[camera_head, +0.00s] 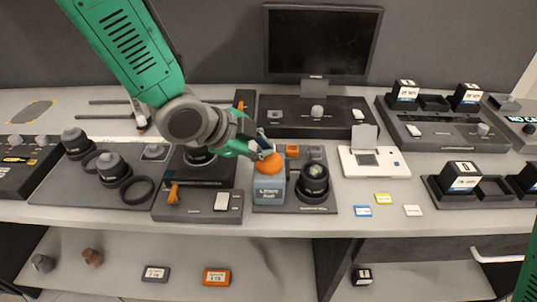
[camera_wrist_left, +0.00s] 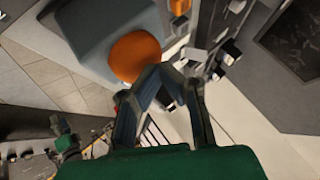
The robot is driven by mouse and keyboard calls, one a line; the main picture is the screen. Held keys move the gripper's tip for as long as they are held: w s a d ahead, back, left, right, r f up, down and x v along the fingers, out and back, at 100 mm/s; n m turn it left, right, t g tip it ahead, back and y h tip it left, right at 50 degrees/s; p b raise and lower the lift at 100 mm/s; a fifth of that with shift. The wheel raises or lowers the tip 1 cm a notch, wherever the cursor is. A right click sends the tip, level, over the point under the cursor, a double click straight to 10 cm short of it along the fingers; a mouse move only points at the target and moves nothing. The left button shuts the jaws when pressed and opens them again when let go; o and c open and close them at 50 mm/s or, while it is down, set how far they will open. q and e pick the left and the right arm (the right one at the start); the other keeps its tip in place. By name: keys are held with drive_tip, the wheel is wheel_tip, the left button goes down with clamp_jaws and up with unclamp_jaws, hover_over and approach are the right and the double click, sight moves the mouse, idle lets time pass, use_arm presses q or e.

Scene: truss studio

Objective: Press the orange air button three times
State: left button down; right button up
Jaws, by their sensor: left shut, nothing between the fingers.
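The orange air button (camera_head: 268,164) is a rounded cap on top of a blue-grey box (camera_head: 269,192) with a white label ending in "AIR". My left gripper (camera_head: 265,146) is shut and empty, with its fingertips just above and behind the button. In the left wrist view the orange button (camera_wrist_left: 135,57) lies just beyond the tips of the left gripper (camera_wrist_left: 160,75). I cannot tell whether the fingertips touch it. My right gripper is out of view; only a green part of my right arm shows at the right edge.
A black round device (camera_head: 314,180) stands right beside the button box. A small orange block (camera_head: 292,150) is behind it. A white laptop-like device (camera_head: 373,160) is farther right, and a dark monitor (camera_head: 322,42) stands at the back. The table's front edge is close.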

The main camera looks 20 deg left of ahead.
sight(269, 157)
use_arm(q)
drive_tip(key=shift+d+f, duration=0.15)
drive_tip(key=shift+f, duration=0.3)
idle(0.6)
drive_tip(key=shift+d+r+p, duration=0.2)
drive_tip(key=shift+r+p, duration=0.2)
drive_tip(key=shift+r, duration=0.25)
drive_tip(key=shift+d+r+p, duration=0.15)
drive_tip(key=shift+r+p, duration=0.25)
drive_tip(key=shift+r, duration=0.2)
wheel_tip(269, 157, up, 5)
drive_tip(key=p, duration=0.4)
drive_tip(key=shift+r+p, duration=0.1)
drive_tip(key=shift+p, duration=0.2)
idle(1.1)
